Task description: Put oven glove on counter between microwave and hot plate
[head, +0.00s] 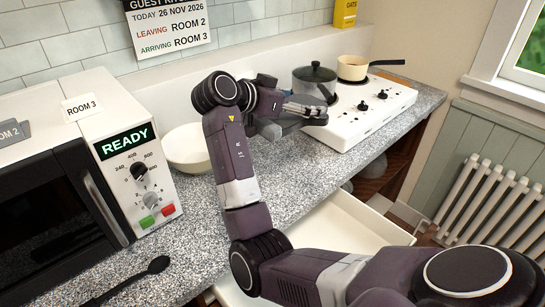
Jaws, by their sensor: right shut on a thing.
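My right gripper (301,107) is above the counter (205,232), just left of the hot plate (367,113). It is shut on a grey thing that looks like the oven glove (289,127), mostly hidden by the gripper and wrist. I cannot tell whether the glove touches the counter. The white microwave (160,197) with a black door and a READY display stands at the left. My left gripper is not in view.
A cream bowl (187,150) stands beside the microwave, partly behind my right arm. A grey lidded pot (314,80) and a cream pan (352,67) are on the hot plate. A black spoon (140,276) lies in front. A drawer (335,237) below is open.

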